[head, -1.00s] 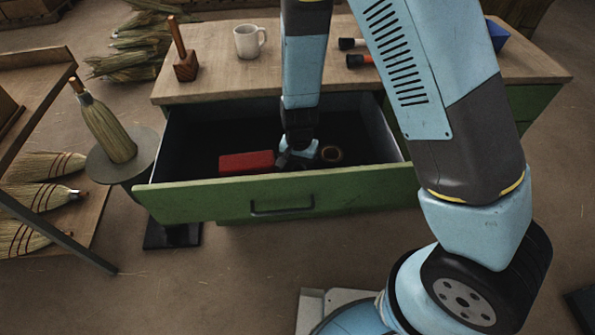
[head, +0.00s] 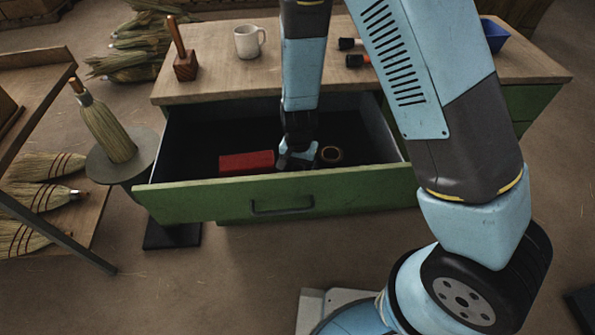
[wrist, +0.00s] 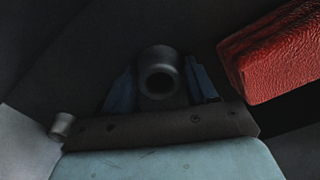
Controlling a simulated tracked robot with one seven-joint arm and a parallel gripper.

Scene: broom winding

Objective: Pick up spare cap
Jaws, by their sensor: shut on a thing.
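The spare cap shows in the wrist view as a short, dark grey hollow cylinder (wrist: 159,58) between the two blue fingers. My gripper (wrist: 162,82) is shut on it. In the head view my gripper (head: 297,160) is down inside the open drawer (head: 200,204), between a red box and a brown ring-shaped roll. The cap cannot be made out there, hidden by the gripper. Whether the cap still touches the drawer floor I cannot tell.
The red box (head: 246,162) lies close left of my gripper; it also shows in the wrist view (wrist: 275,55). The brown roll (head: 331,155) is close right. Drawer walls surround the gripper. A mallet (head: 185,65), white mug (head: 250,41) and blue bin (head: 495,36) stand on the bench.

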